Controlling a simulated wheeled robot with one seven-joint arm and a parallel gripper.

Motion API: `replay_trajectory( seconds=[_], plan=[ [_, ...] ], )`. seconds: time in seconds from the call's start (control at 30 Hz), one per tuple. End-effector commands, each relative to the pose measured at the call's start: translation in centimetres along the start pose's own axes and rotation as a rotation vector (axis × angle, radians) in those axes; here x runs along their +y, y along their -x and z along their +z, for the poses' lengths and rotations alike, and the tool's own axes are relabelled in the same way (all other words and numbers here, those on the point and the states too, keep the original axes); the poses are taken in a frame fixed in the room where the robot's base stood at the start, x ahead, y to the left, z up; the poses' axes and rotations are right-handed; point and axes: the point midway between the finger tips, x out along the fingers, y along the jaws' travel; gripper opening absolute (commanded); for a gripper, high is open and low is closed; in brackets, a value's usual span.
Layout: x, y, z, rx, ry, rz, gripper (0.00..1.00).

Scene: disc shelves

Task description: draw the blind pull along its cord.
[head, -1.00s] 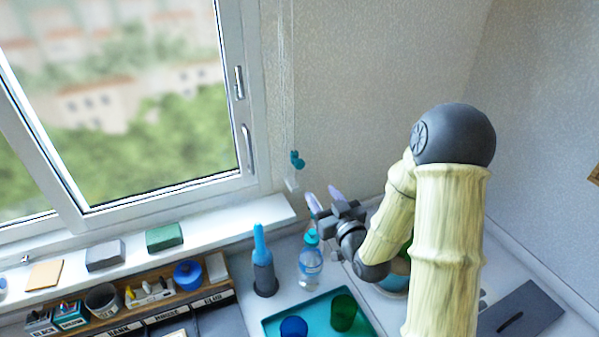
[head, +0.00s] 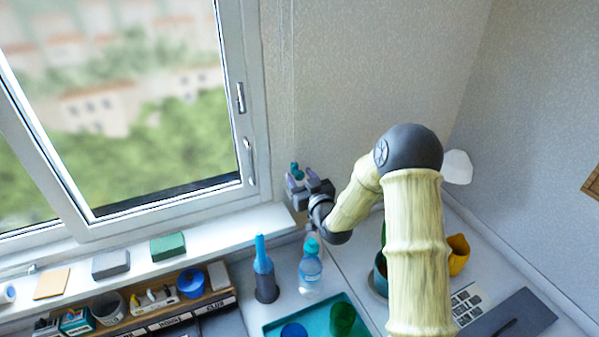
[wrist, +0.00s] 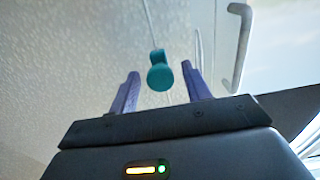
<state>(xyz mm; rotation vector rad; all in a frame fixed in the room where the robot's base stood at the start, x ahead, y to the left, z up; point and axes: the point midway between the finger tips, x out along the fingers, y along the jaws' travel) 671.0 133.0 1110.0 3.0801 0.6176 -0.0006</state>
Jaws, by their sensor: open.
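The blind pull is a small teal knob (head: 296,170) on a thin cord that hangs against the wall right of the window. In the wrist view the teal pull (wrist: 160,75) shows between and beyond the fingertips, with its cord (wrist: 149,22) running up. My gripper (head: 298,184) is open, its two purple fingers (wrist: 160,85) on either side of the pull in the picture. I cannot tell whether the fingers touch it. In the head view the gripper partly covers the pull's lower part.
The window frame with its handle (head: 249,160) is just left of the pull. The white sill (head: 225,232) lies below. A blue-topped bottle (head: 264,272), a clear water bottle (head: 310,268) and a teal tray (head: 272,327) stand beneath.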

Motion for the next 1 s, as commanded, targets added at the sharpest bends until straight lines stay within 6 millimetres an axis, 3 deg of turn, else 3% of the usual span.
replay_trajectory(
  seconds=[0.13,0.4,0.67,1.0],
  plan=[
    [-0.06,-0.98,-0.06,0.000,0.000,0.000,0.48],
    [-0.04,-1.09,0.03,0.000,0.000,0.000,0.48],
    [-0.03,-1.07,0.01,0.000,0.000,0.000,0.00],
    [0.49,-0.97,-0.53,0.001,0.000,0.008,0.00]
  ],
)
